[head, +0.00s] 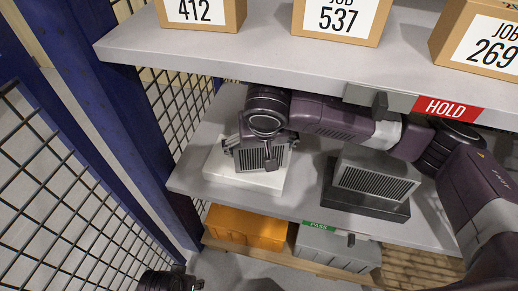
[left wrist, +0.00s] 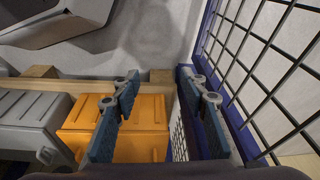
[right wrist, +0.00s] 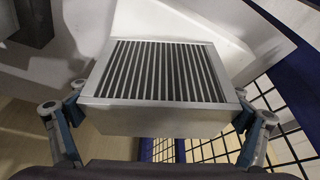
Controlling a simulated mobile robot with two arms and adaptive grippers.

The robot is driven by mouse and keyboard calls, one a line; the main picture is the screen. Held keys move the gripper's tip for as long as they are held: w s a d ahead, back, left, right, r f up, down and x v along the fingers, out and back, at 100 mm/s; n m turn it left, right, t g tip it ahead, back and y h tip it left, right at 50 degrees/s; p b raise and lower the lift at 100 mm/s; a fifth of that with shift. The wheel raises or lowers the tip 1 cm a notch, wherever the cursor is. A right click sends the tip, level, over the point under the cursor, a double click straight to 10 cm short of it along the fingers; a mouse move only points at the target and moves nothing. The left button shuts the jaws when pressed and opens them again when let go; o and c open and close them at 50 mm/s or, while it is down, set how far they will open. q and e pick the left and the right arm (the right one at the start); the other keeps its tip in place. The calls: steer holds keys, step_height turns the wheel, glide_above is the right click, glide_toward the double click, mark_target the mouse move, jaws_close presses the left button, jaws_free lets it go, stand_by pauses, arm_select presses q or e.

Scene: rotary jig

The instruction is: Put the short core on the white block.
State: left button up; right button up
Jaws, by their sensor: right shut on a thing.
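The finned metal core, seemingly the short core (head: 262,159), is between the fingers of my right gripper (head: 262,150), over the white block (head: 232,179) on the middle shelf. It also fills the middle of the right wrist view (right wrist: 165,75), with a finger of my right gripper (right wrist: 158,125) against each side. I cannot tell whether its underside touches the block. A second finned core (head: 375,182) sits on a dark block (head: 368,205) to the right. My left gripper (left wrist: 155,115) is open and empty, low in front of the bins; part of it shows at the bottom of the head view (head: 170,281).
An upper shelf (head: 270,60) with numbered boxes (head: 340,18) and a red HOLD sign (head: 447,107) overhangs my right arm. An orange bin (head: 247,228) and a grey bin (head: 335,250) stand below. A blue post (head: 120,120) and wire mesh (head: 60,190) close the left side.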

steer(key=shift+w+a+f, duration=0.1)
steer(key=shift+w+f, duration=0.45)
steer(key=shift+w, duration=0.05)
steer(key=shift+f, duration=0.15)
arm_select(q)
steer(key=shift+w+r, duration=0.2)
steer(key=shift+r, duration=0.85)
steer(key=shift+f, duration=0.1)
arm_select(e)
steer(key=o, duration=1.6)
steer(key=shift+s+f, duration=0.1)
steer(key=shift+f, duration=0.05)
arm_select(q)
steer(key=shift+f, duration=0.1)
